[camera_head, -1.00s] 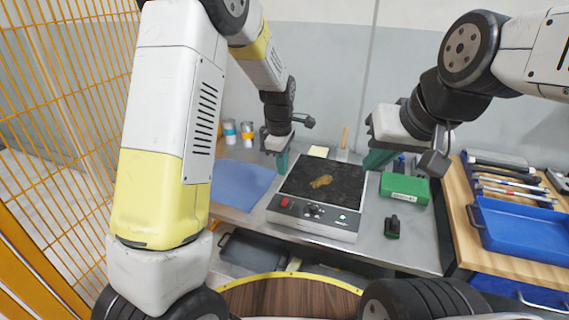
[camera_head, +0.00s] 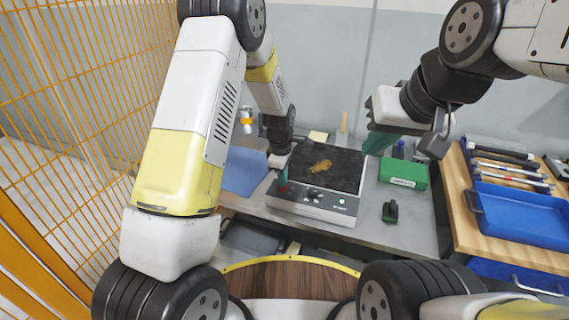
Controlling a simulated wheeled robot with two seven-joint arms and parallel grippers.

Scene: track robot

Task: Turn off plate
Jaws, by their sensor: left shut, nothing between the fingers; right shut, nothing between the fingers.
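The hot plate (camera_head: 312,205) stands on the grey workbench, with a dark top and a light control panel along its front. A brown patch (camera_head: 320,166) lies on the dark top. The panel has a dark knob (camera_head: 314,193) and a small green light at the right. My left gripper (camera_head: 282,187) is shut, pointing down at the left end of the panel, where the red switch is mostly hidden by the fingertips. I cannot tell whether they touch it.
A green box (camera_head: 403,173) and a small dark green object (camera_head: 390,211) are right of the plate. A blue tray (camera_head: 520,212) sits on a wooden surface further right. A blue mat (camera_head: 240,172) lies left. An orange mesh fence (camera_head: 70,90) stands at far left.

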